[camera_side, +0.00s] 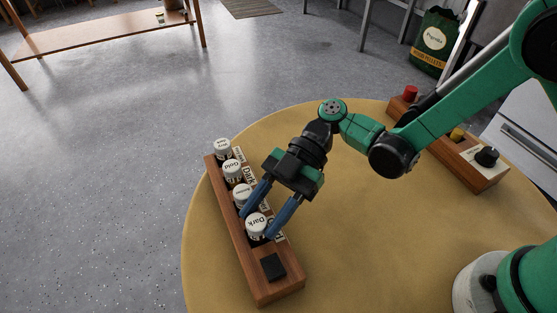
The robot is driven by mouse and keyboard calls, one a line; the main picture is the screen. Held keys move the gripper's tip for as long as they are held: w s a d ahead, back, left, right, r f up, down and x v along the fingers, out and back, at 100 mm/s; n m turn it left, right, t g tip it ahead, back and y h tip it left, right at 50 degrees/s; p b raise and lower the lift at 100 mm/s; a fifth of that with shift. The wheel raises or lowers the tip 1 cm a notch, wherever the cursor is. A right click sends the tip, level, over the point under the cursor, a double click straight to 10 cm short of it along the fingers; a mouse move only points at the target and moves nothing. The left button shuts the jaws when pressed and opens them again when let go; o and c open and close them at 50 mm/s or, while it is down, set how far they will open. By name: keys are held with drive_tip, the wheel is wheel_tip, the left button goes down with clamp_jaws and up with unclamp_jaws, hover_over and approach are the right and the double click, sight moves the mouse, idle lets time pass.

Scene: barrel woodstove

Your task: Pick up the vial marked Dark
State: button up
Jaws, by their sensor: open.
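The vial marked Dark (256,224) has a white cap with dark lettering. It stands in the wooden rack (262,292) at the left of the round table, nearest the rack's front end. My gripper (257,224) is open, with its two blue fingers on either side of this vial's cap. I cannot tell whether the fingers touch it. Three more white-capped vials stand behind it in the row: one (242,194) partly hidden by a finger, one marked Gold (232,170), and one (223,148) at the far end.
A dark square slot (273,267) at the rack's front end holds no vial. Label cards stand along the rack's right side, one reading Dark. A wooden box with knobs (478,168) sits at the table's right. The table's middle (340,240) is clear.

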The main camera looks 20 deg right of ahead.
drive_tip(key=shift+x, duration=0.95)
clamp_jaws()
